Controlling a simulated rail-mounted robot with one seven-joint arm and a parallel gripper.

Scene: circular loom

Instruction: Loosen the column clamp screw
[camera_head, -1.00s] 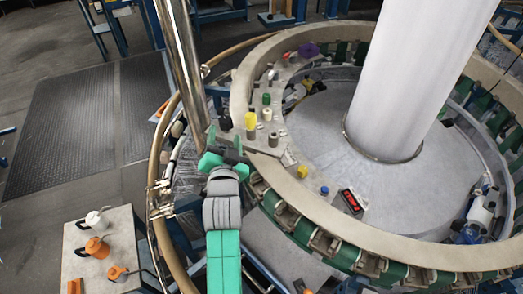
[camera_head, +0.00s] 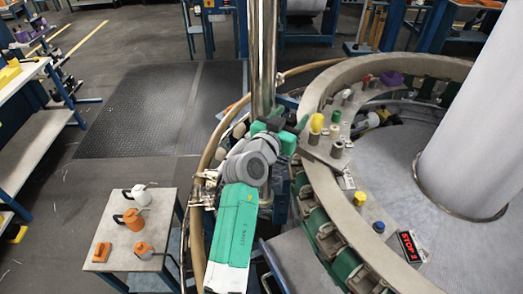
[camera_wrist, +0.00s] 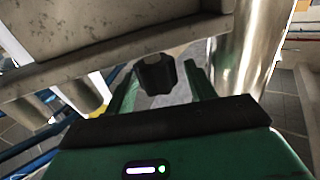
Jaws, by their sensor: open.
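The clamp screw is a black faceted knob (camera_wrist: 157,74) under a grey beam in the wrist view. The shiny steel column (camera_wrist: 243,55) stands just right of it; it also shows upright in the head view (camera_head: 263,55). My gripper (camera_wrist: 162,84) is open, with one green finger to the left and one to the right of the knob. The knob shows between the fingers with gaps on both sides; I cannot tell whether its depth matches the fingertips. In the head view my gripper (camera_head: 284,128) is at the column's lower part, and the knob is hidden there.
The loom's large ring (camera_head: 312,105) lies to the right, with yellow, green and red-topped parts on it. A small table (camera_head: 165,200) at lower left holds two jugs, an orange block and another orange item. A dark floor mat (camera_head: 140,110) lies behind, with free floor around.

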